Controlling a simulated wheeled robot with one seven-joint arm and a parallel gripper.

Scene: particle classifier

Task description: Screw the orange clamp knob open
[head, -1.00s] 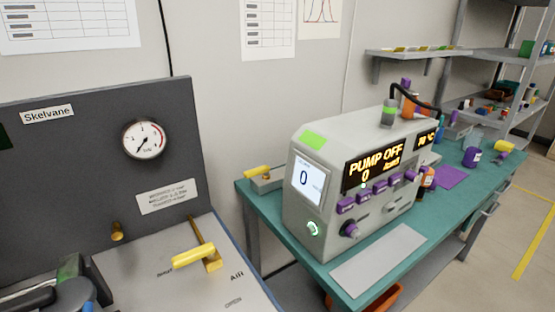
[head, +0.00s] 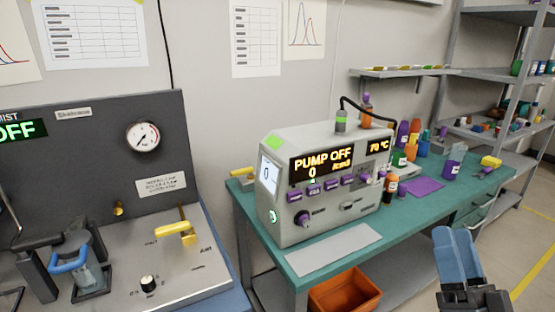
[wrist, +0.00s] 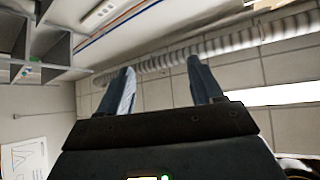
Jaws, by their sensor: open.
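I cannot make out an orange clamp knob for certain in either view. A grey apparatus (head: 190,262) with a dark upright panel stands at the left in the head view. It carries a dark fixture with a blue handle (head: 70,258), a small black knob (head: 148,283) and a yellow lever (head: 177,230). My gripper (head: 456,234) is at the lower right of the head view, raised and empty, apart from the apparatus. In the wrist view my gripper (wrist: 160,65) has its two fingers spread with nothing between them, facing the upper wall and a ribbed duct (wrist: 220,45).
A grey instrument (head: 325,205) reading "PUMP OFF" stands on a teal bench (head: 310,263). Bottles, a purple mat (head: 424,186) and a purple jar (head: 452,168) are behind it. An orange bin (head: 345,291) is under the bench. Open floor (head: 540,255) lies at the right.

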